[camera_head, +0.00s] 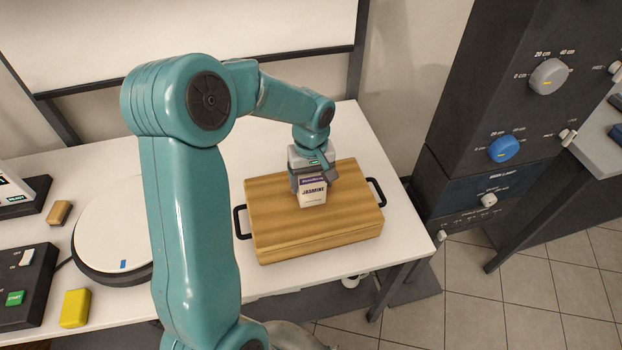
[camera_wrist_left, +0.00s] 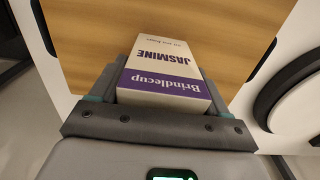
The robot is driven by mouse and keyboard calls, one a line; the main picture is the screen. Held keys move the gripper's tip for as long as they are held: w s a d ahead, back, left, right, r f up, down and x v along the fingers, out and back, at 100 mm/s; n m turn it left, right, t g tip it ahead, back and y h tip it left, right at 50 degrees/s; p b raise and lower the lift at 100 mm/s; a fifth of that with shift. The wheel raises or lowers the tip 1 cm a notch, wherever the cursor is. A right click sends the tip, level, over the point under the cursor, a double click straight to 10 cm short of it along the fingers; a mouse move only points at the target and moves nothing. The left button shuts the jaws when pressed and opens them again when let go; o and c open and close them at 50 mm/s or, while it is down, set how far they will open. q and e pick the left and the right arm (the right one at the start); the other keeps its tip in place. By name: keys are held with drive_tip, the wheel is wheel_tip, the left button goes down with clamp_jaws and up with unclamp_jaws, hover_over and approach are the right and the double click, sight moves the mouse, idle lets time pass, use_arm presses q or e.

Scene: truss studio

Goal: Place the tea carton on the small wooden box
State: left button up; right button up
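The tea carton (camera_head: 312,192), white with a purple band and the word JASMINE, is upright over the middle of the wooden box (camera_head: 275,225). The box is light striped wood with a black handle at each side. My left gripper (camera_head: 314,176) has its fingers on both sides of the carton and is shut on it. In the left wrist view the carton (camera_wrist_left: 165,72) sits between the fingers, with the wooden top (camera_wrist_left: 215,35) beyond it. I cannot tell whether the carton's bottom touches the wood. My right gripper is not in view.
The box stands on a white table (camera_head: 345,125), near its right end. Left of it are a round white disc (camera_head: 110,235), a yellow block (camera_head: 75,308), a small tan block (camera_head: 60,212) and a dark panel with a green START button (camera_head: 15,298). A dark cabinet with knobs (camera_head: 503,148) stands right.

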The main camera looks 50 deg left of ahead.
use_arm(q)
drive_tip(key=o, duration=0.3)
wheel_tip(320, 180, up, 12)
drive_tip(key=shift+r, duration=0.2)
idle(0.3)
drive_tip(key=shift+f, duration=0.1)
idle(0.4)
